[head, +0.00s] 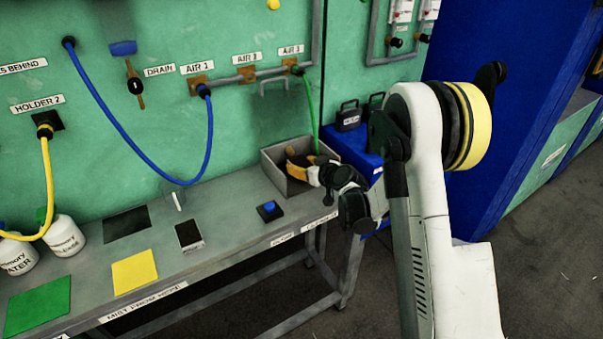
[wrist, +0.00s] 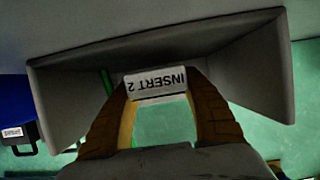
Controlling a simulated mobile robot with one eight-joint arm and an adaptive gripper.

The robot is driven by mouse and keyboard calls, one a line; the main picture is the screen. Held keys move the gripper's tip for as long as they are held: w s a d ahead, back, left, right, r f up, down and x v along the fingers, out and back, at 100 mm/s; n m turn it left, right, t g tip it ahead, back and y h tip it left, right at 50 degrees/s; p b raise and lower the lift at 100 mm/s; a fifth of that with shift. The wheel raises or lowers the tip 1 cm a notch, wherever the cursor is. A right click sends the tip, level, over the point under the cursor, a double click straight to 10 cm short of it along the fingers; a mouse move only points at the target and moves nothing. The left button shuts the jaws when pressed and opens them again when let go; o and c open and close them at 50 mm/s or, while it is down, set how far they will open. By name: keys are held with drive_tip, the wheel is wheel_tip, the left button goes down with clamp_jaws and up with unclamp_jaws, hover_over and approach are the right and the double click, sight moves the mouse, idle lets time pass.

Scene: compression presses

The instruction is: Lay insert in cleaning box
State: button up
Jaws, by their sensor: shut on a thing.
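The grey open-topped box (head: 272,176) stands at the right end of the bench. It also shows in the wrist view (wrist: 250,62), with its walls around the fingers. My gripper (head: 298,170) reaches into the box opening from the right. In the wrist view its two brown fingers are shut on a pale block labelled INSERT 2 (wrist: 157,84), the text upside down. The insert appears within or just over the box mouth. I cannot tell whether it touches the box floor. In the head view the insert is hidden or too small to make out.
A green hose (head: 310,105) hangs from AIR 3 just behind the box. A black button block (head: 270,211) and a dark device (head: 189,235) sit left of it. A blue cabinet (head: 355,148) with black-handled cases stands to the right.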

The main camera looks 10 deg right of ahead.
drive_tip(key=shift+f, duration=0.8)
drive_tip(key=shift+r, duration=0.15)
drive_tip(key=o, duration=1.4)
